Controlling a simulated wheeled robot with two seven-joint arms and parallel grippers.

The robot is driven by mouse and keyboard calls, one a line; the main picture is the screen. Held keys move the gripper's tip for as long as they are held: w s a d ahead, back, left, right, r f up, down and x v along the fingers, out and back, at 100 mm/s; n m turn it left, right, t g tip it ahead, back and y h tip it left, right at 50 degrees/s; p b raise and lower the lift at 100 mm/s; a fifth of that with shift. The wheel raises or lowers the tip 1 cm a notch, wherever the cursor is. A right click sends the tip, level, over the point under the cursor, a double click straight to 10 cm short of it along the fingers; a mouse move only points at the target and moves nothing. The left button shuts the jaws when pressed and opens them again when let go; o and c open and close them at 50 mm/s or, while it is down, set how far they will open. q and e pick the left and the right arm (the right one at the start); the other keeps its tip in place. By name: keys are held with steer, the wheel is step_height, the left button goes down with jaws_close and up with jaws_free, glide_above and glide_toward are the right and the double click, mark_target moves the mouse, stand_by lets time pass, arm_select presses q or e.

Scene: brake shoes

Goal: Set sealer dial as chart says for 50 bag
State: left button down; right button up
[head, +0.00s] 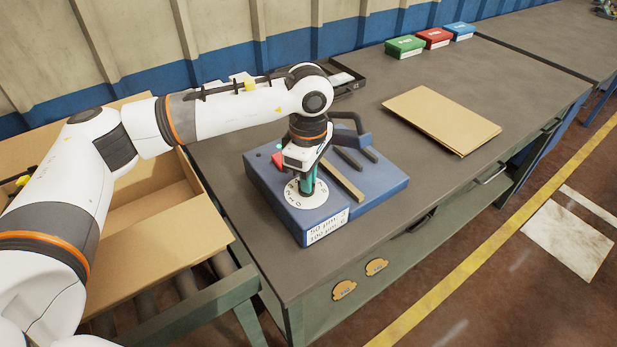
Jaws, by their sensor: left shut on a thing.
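The blue sealer (370,188) stands on the grey workbench. A white round dial plate (306,200) with markings lies on its top at the left. A chart label (327,228) on its front face reads "50 µm: 3" and "100 µm: 6", the digits small. My left gripper (308,188) points down over the dial plate and is shut on the dial knob, which it mostly hides. Teal shows at the fingers. The knob's pointer and the number it faces cannot be made out. My right gripper is not in view.
A flat cardboard piece (441,118) lies on the bench to the right. Green (404,47), red (433,38) and blue (459,31) boxes stand at the back. A black tray (348,80) is behind my arm. An open carton (165,215) stands at left.

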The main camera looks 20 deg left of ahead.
arm_select(q)
steer(key=shift+w+r, duration=0.1)
steer(key=shift+r, duration=0.1)
steer(key=c, duration=1.5)
jaws_free()
steer(key=shift+f, duration=0.1)
step_height(320, 180, up, 12)
steer(key=shift+b, duration=0.6)
